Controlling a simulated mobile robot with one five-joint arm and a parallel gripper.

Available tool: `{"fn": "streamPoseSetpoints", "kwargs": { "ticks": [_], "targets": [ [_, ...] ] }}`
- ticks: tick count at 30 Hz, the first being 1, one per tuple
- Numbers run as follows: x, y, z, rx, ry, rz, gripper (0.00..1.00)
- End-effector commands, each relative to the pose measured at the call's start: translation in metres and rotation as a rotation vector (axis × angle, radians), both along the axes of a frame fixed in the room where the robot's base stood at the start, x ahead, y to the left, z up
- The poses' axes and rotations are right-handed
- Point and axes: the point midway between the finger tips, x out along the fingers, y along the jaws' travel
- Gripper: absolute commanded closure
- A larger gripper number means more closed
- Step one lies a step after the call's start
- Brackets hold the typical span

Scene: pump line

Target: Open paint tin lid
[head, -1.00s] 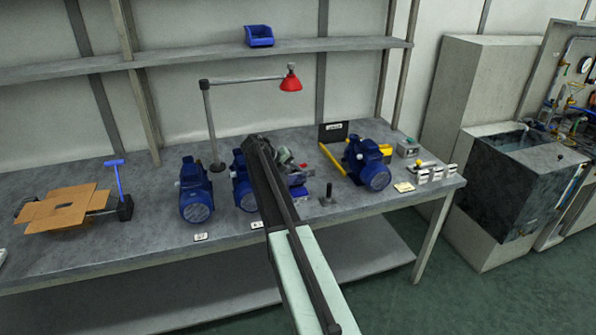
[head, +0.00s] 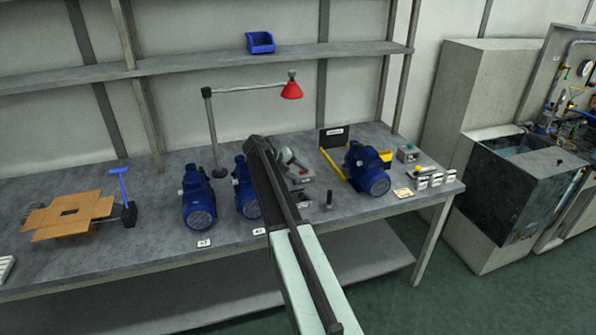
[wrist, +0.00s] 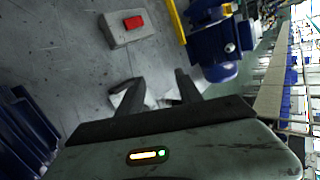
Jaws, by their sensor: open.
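I cannot make out a paint tin or its lid in either view. My gripper (wrist: 156,80) is open in the wrist view, with its two dark fingers apart over the grey bench. Pale, partly hidden shapes show at and beyond the fingers; I cannot tell what they are, and nothing is clearly held. In the head view my arm reaches over the bench middle and hides part of what is behind it.
A blue pump (head: 198,203) stands left of my arm, with another partly hidden beside it. A third blue pump (head: 368,172) stands right. A grey box with a red button (wrist: 126,32) lies beyond my fingers. Cardboard (head: 70,213) and a red lamp (head: 291,89) are further left and behind.

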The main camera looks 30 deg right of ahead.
Motion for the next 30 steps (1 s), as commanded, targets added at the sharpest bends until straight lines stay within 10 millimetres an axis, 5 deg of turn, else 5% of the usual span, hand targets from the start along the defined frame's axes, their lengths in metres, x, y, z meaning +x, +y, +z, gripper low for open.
{"fn": "streamPoseSetpoints", "kwargs": {
  "ticks": [3,13,18,30],
  "targets": [
    [-0.042,0.017,0.001,0.001,0.001,0.001,0.58],
    [-0.117,0.050,0.009,0.000,-0.002,0.002,0.58],
    [-0.133,0.058,0.010,0.001,0.000,0.002,0.58],
    [-0.135,0.060,0.010,0.001,0.000,0.002,0.58]
  ]
}}
